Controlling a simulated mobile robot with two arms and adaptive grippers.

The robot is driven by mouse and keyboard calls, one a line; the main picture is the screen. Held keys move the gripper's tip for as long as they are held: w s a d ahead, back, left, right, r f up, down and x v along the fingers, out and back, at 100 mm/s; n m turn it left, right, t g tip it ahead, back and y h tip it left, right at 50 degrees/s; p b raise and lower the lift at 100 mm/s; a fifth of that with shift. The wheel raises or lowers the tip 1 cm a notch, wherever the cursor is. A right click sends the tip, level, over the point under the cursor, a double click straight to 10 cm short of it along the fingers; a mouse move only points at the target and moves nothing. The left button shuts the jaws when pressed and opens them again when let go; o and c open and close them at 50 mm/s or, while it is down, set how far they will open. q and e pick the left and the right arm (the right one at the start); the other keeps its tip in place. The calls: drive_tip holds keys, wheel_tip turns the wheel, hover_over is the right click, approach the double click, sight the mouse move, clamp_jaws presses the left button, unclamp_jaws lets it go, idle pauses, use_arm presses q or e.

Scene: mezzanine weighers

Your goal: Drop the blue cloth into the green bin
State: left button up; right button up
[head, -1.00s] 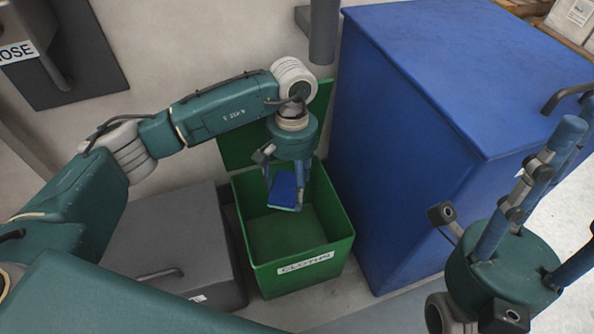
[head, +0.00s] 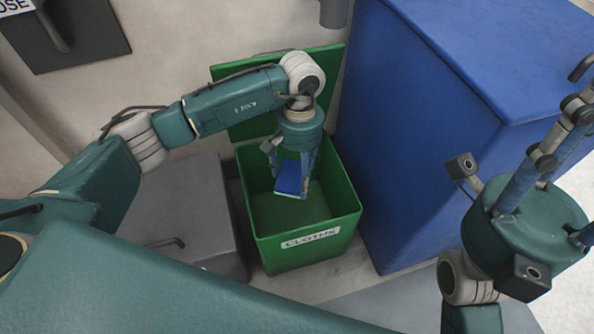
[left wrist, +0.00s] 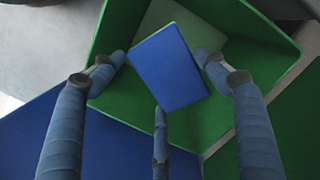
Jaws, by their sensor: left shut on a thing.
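The blue cloth (head: 289,178) is a folded flat pad, held tilted in my left gripper (head: 292,182) over the opening of the green bin. In the left wrist view the cloth (left wrist: 169,67) sits between the fingers of my left gripper (left wrist: 165,75), with the bin's floor behind it. The green bin (head: 310,247) has a raised lid behind it and a front label reading CLOTHS; its inside looks empty where visible. My right gripper (head: 555,165) is at the right, away from the bin; its fingertips are partly out of frame, and no held thing shows.
A large blue cabinet (head: 410,140) stands close to the right of the bin. A grey box (head: 185,215) with a handle stands to its left. A wall with a dark panel (head: 75,35) is behind. A grey post (head: 334,12) hangs above the lid.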

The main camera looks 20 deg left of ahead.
use_arm(q)
drive_tip(key=o, duration=1.2)
drive_tip(key=r, duration=0.4)
drive_tip(key=w+r, duration=0.1)
drive_tip(key=r, duration=0.7)
drive_tip(key=shift+w, duration=0.2)
drive_tip(key=shift+f, duration=0.1)
